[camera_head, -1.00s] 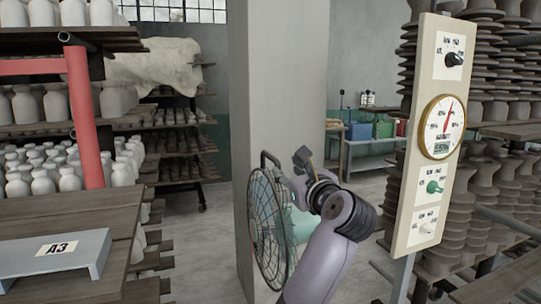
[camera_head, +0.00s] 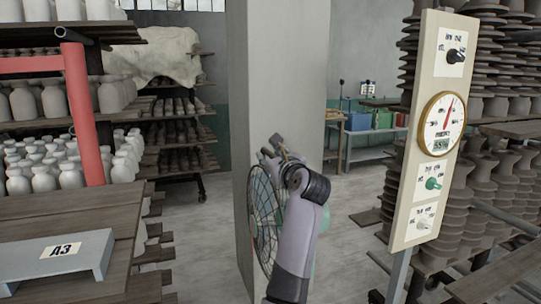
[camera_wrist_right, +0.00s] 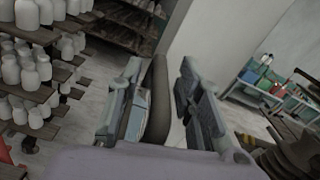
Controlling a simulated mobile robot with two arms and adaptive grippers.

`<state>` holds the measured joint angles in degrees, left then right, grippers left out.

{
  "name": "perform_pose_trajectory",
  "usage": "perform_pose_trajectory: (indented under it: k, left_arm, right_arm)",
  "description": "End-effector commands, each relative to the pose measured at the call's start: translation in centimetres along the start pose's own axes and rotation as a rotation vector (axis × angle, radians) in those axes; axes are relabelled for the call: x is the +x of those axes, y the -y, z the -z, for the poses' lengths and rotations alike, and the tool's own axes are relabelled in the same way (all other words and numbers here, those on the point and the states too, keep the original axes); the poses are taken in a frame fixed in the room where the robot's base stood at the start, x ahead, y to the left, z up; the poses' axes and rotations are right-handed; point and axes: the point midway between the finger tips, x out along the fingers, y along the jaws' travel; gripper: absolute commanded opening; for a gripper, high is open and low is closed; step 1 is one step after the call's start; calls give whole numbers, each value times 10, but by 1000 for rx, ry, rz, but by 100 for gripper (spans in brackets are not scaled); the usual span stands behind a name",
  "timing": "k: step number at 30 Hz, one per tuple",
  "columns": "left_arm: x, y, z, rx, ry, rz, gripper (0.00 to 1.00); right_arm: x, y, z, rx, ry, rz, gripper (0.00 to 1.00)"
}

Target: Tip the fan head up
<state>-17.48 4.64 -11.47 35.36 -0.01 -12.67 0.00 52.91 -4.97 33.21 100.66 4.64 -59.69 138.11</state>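The fan head (camera_head: 263,215), a round wire cage with a greenish body behind it, is mounted at the side of the grey pillar. It stands about upright, seen partly edge-on. My right gripper (camera_head: 272,153) is at the top of the fan, and my right arm hides part of the cage and its rear. In the right wrist view my right gripper (camera_wrist_right: 160,100) is open, its fingers on both sides of a dark curved bar (camera_wrist_right: 157,98), seemingly the fan's top handle. The bar lies close to the left finger, with a gap to the right one. My left gripper is not in view.
The grey pillar (camera_head: 278,70) stands right behind the fan. A panel with dials and knobs (camera_head: 432,130) stands to the right, before stacked clay ware. A plank table with a grey stand (camera_head: 60,262) is at left, near shelves of pale bottles. Floor between is open.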

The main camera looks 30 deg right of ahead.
Motion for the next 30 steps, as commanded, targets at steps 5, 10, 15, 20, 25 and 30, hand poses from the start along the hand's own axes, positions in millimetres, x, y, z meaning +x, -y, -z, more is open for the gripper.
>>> perform_pose_trajectory:
  k: [5, 10, 15, 20, 25, 30]
  left_arm:
    - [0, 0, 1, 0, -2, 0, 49]
    - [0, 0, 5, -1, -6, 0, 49]
    - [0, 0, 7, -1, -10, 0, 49]
    - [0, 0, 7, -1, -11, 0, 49]
    - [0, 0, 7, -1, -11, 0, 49]
    - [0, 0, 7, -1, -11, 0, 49]
  right_arm:
    - [0, 0, 0, 0, 0, 0, 24]
    - [0, 0, 0, 0, 0, 0, 12]
    - [0, 0, 0, 0, 0, 0, 1]
    - [0, 0, 0, 0, 0, 0, 0]
    - [0, 0, 0, 0, 0, 0, 0]
    - [0, 0, 0, 0, 0, 0, 0]
